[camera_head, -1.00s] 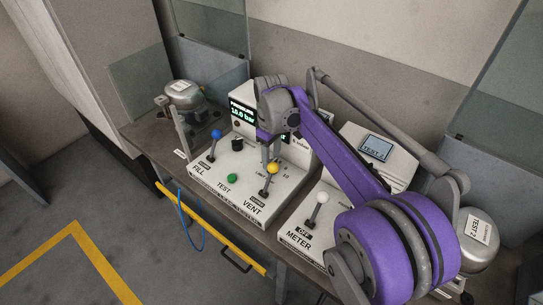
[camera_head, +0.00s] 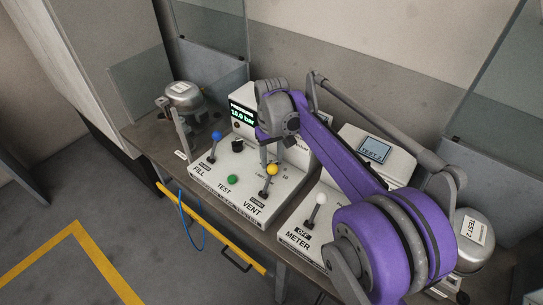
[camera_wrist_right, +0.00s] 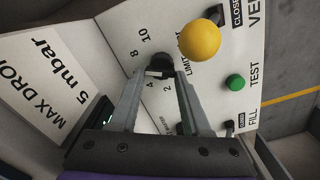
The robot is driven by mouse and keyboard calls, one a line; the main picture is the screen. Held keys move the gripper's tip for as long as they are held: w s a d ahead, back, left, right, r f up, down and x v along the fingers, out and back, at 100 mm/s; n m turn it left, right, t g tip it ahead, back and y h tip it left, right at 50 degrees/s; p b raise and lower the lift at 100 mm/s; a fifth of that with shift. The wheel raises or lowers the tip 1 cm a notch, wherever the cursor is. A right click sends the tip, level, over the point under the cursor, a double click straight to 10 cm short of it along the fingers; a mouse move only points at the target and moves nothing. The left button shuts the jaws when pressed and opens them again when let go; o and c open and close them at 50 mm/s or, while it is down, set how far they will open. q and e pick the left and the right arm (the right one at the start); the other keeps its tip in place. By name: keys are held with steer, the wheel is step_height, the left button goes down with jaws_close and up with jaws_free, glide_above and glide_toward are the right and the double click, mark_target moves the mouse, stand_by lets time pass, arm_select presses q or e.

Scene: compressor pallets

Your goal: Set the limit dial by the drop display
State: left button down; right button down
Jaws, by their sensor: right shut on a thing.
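The limit dial (camera_wrist_right: 163,62) is a dark round knob on the white test panel (camera_head: 239,195). My right gripper (camera_wrist_right: 163,75) is shut on it from above in the wrist view. Numbers 10, 8, 4 and 2 show around it; its pointer is hard to make out. In the head view my right gripper (camera_head: 273,157) reaches down behind the yellow vent knob and hides the dial. The pressure display (camera_head: 242,118) reads about 10.0 bar in green. The drop display is hidden behind my right wrist. A sign (camera_wrist_right: 45,85) reads MAX DROP 5 mbar. My left gripper is not in view.
The yellow vent knob (camera_wrist_right: 200,40) stands close beside my right gripper. A green test button (camera_head: 232,179), blue fill lever (camera_head: 216,135) and black knob (camera_head: 237,145) stand on the panel.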

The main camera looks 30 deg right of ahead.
steer(key=shift+m, duration=1.2)
steer(key=shift+c, duration=1.8)
jaws_free()
step_height(320, 180, up, 11)
steer(key=p, duration=0.1)
steer(key=shift+s+f, duration=0.1)
